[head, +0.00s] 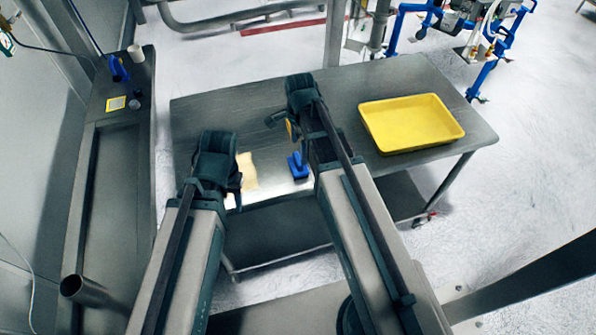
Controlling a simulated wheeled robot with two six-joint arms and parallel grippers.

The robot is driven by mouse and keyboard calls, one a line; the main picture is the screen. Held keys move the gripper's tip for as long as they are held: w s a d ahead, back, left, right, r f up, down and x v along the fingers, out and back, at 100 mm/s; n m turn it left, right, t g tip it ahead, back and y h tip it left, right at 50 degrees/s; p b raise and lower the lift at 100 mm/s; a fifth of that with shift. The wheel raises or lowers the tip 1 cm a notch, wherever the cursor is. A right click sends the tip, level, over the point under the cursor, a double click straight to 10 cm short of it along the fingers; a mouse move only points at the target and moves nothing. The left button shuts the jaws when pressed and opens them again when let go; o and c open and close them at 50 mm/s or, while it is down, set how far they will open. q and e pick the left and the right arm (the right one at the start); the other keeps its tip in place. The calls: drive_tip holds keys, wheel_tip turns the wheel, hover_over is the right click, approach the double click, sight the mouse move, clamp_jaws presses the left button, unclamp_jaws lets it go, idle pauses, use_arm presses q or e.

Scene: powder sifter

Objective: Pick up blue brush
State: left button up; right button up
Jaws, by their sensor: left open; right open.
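The blue brush (298,168) is on the metal table, near its front edge and between my two arms. It has a wide blue base with a handle part rising from it, and my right arm passes close by its right side. My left gripper (237,184) is to the left of the brush, near a pale yellow piece (248,172), and is open. My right gripper (279,121) is farther back over the table, behind the brush, and is open. Both grippers are small and partly hidden by my arm links. Neither visibly touches the brush.
A yellow tray (411,123) sits on the right of the metal table (205,108). A side counter (120,85) on the left holds another blue object (118,69), a white cup (136,53) and a yellow-edged card (116,103). The table's back left is clear.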

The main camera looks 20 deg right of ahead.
sight(298, 158)
wheel_tip(298, 158, down, 6)
drive_tip(key=b, duration=0.5)
drive_tip(key=shift+w+a+r, duration=0.1)
drive_tip(key=shift+a+r, duration=0.05)
drive_tip(key=shift+r, duration=0.2)
